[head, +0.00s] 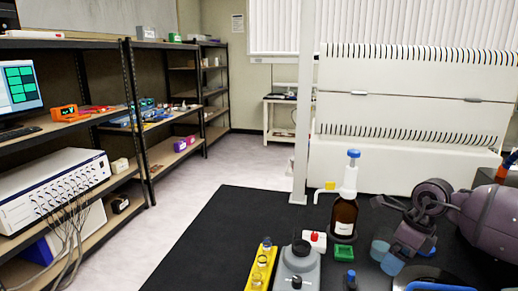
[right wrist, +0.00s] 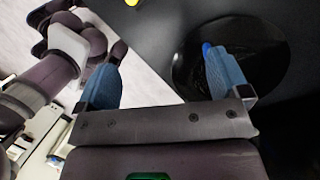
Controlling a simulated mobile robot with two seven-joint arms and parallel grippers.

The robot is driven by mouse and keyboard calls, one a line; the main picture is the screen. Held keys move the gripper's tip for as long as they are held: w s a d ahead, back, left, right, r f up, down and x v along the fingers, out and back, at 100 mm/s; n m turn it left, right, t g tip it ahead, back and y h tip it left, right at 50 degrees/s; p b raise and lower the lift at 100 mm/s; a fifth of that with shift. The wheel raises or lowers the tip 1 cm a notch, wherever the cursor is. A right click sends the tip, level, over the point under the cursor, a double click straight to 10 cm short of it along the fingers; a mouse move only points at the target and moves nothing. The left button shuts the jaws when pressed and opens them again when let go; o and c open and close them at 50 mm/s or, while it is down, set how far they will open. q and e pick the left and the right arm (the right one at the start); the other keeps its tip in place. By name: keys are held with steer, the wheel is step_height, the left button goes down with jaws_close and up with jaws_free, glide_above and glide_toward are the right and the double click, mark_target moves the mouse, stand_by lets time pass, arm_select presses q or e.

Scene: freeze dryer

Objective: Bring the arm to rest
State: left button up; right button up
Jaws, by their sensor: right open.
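My right arm comes in from the right edge of the head view over the black table (head: 215,245). Its right gripper (head: 386,257) has blue fingers that stand apart, with nothing seen between them. It hangs right of the brown bottle, apart from it in the picture. In the right wrist view the right gripper (right wrist: 163,52) is open and empty. A dark round dish-like thing (right wrist: 262,58) lies beyond the right finger there. My left gripper does not show in the head view. A purple arm link of mine is at the left of the wrist view.
A brown dispenser bottle (head: 343,218) with a blue cap stands on the table. A grey device (head: 297,268) and a yellow rack (head: 261,266) are at the front. A green block (head: 343,252) is near the bottle. The left part of the table is bare.

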steer(key=s+a+m+t+y, duration=0.3)
steer(key=a+m+t+y, duration=0.3)
steer(key=a, duration=0.4)
steer(key=s+a+m+t+y, duration=0.4)
steer(key=a+m+y, duration=0.3)
steer(key=a, duration=0.3)
steer(key=s+d+f+m+t+h, duration=0.1)
steer(key=s+d+f+m+h, duration=0.4)
steer(key=d+m+h, duration=0.5)
steer(key=s+d+f+m+t+h, duration=0.2)
steer(key=s+d+f+m+h, duration=0.4)
steer(key=m, duration=0.9)
steer(key=s+f+m+g, duration=0.3)
steer(key=s+g, duration=0.3)
steer(key=s, duration=0.4)
steer(key=s+f+m+g, duration=0.3)
steer(key=s+m+g, duration=0.15)
steer(key=s, duration=0.55)
steer(key=w+f+n+t, duration=0.2)
steer(key=w+f+t, duration=0.5)
steer(key=w+t, duration=0.1)
steer(key=shift+w+a+p, duration=0.35)
steer(key=shift+w+p, duration=0.1)
steer(key=shift+w, duration=0.25)
